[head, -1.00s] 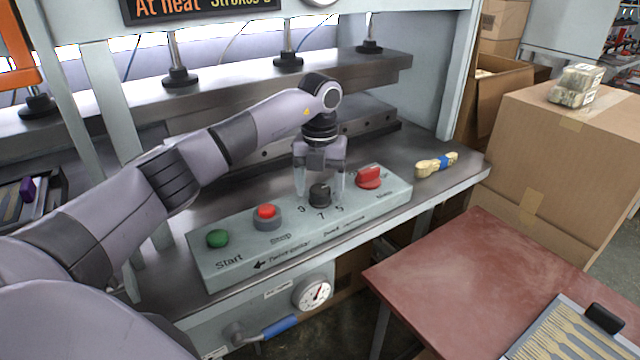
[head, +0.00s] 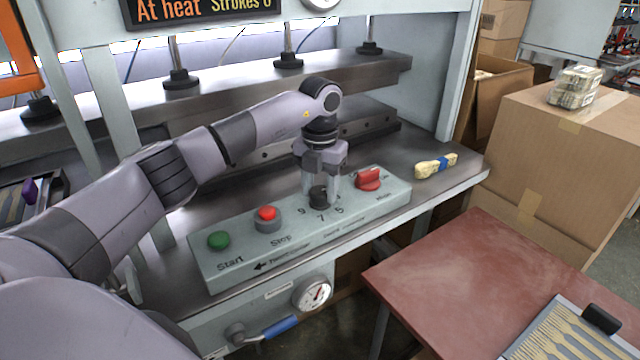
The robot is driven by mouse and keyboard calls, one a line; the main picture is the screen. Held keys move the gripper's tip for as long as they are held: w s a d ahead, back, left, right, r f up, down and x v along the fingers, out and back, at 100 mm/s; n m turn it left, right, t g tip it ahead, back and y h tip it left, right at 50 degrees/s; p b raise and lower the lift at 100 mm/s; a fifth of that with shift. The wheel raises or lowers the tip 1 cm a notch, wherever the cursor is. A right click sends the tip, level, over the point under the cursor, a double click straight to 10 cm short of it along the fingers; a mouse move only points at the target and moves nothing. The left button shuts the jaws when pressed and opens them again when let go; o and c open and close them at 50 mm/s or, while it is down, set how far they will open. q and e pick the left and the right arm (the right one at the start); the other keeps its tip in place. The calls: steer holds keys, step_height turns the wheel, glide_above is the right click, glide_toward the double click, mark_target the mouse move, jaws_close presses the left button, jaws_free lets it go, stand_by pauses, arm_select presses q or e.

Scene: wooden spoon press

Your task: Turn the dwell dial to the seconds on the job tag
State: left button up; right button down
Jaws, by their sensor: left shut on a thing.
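The dwell dial (head: 319,197) is a black knob on the pale green control panel (head: 225,262), with the numbers 9, 7 and 5 printed around its front. My left gripper (head: 319,190) points down over the dial, with its fingers shut on the knob's sides. The fingers partly cover the dial, and I cannot make out where its pointer stands. No job tag that I can read is in view. My right gripper is not in view.
On the panel are a green Start button (head: 219,240), a red Stop button (head: 267,214) and a red main switch (head: 369,179).

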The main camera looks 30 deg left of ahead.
arm_select(q)
steer(key=m, duration=0.3)
steer(key=shift+r+m+p, duration=0.1)
steer(key=shift+m+p, duration=0.2)
steer(key=shift+p, duration=0.1)
steer(key=m, duration=0.4)
steer(key=shift+m, duration=0.3)
steer(key=m, duration=0.4)
steer(key=shift+p, duration=0.3)
steer(key=m, duration=0.8)
steer(key=shift+m, duration=0.3)
steer(key=m, duration=0.3)
steer(key=shift+m, duration=0.4)
steer(key=m, duration=0.4)
steer(key=shift+b, duration=0.3)
steer(key=m, duration=0.4)
steer(key=shift+m, duration=0.5)
